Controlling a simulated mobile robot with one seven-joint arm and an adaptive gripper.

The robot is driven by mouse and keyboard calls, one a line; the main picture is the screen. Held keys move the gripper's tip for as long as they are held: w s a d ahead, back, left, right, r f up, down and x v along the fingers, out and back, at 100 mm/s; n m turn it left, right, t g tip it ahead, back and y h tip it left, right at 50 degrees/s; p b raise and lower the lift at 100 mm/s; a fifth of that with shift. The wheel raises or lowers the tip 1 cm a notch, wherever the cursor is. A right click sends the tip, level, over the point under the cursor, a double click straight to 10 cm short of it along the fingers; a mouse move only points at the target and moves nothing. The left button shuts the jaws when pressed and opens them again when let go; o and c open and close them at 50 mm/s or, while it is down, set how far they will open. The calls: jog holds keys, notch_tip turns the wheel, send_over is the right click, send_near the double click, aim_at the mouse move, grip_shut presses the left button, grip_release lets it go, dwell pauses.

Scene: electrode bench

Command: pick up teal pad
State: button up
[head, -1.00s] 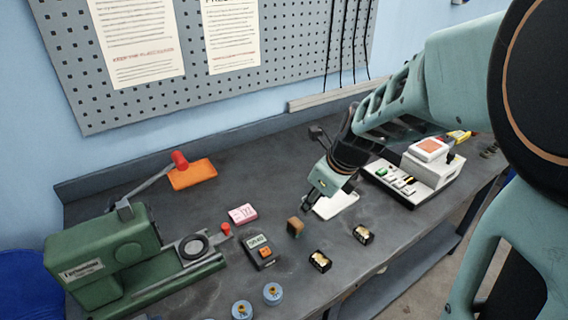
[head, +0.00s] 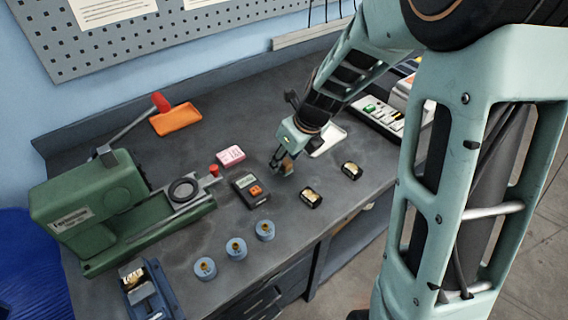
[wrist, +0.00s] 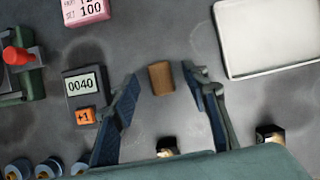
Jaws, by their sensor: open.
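I see no clearly teal pad on the bench. A small brown block (wrist: 161,78) lies on the grey bench between my fingers in the wrist view; in the head view the brown block (head: 287,166) is partly hidden by my gripper. My gripper (head: 281,170) is open and points down at the block. In the wrist view the open gripper (wrist: 163,84) has one finger on each side of the block, with a gap on both sides. Nothing is held.
A counter (head: 249,188) reading 0040 and a pink block (head: 230,155) lie left of the gripper. A white tray (wrist: 270,38) is at right.

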jog(key=shift+x, duration=0.9)
jog(key=c, duration=1.1)
jog(key=shift+r, duration=0.1)
jog(key=shift+c, duration=0.2)
jog(key=shift+r+p, duration=1)
jog(key=s+a+r+p, duration=0.5)
jog(key=s+r+p, duration=0.5)
jog(key=s+p, duration=0.2)
jog(key=shift+s+r, duration=0.4)
jog(key=shift+s, duration=0.05)
